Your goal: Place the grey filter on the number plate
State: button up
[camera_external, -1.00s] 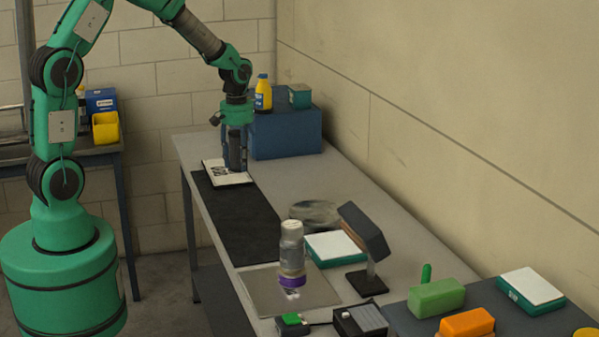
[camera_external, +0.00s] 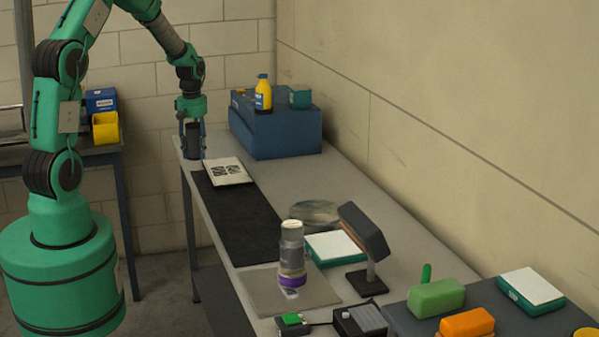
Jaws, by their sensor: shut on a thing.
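My gripper (camera_external: 193,151) is at the far left end of the bench, pointing down. It is shut on a dark grey cylinder (camera_external: 192,142), which looks like the grey filter; my fingers partly hide it. Its bottom is at or just above the bench top; I cannot tell if it touches. The number plate (camera_external: 229,171), white with black markings, lies flat to the right of and nearer than my gripper, at the far end of a black mat. Nothing stands on the plate.
A blue box (camera_external: 285,136) with a yellow bottle (camera_external: 263,93) on top stands right of my gripper. The black mat (camera_external: 237,212) is clear. Nearer are a grey cylinder with a purple base (camera_external: 291,245), a dark lamp-like stand (camera_external: 364,233) and a green block (camera_external: 436,298).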

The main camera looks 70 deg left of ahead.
notch_tip(320, 180, down, 9)
jog(key=shift+w, duration=0.15)
dwell(0.4)
send_over(223, 180)
jog(key=shift+w+f, duration=0.15)
jog(key=shift+f, duration=0.55)
jog(key=shift+f, duration=0.1)
jog(key=shift+f+p, duration=0.3)
jog(key=shift+f, duration=1.35)
jog(key=shift+f, duration=0.1)
jog(key=o, duration=1.2)
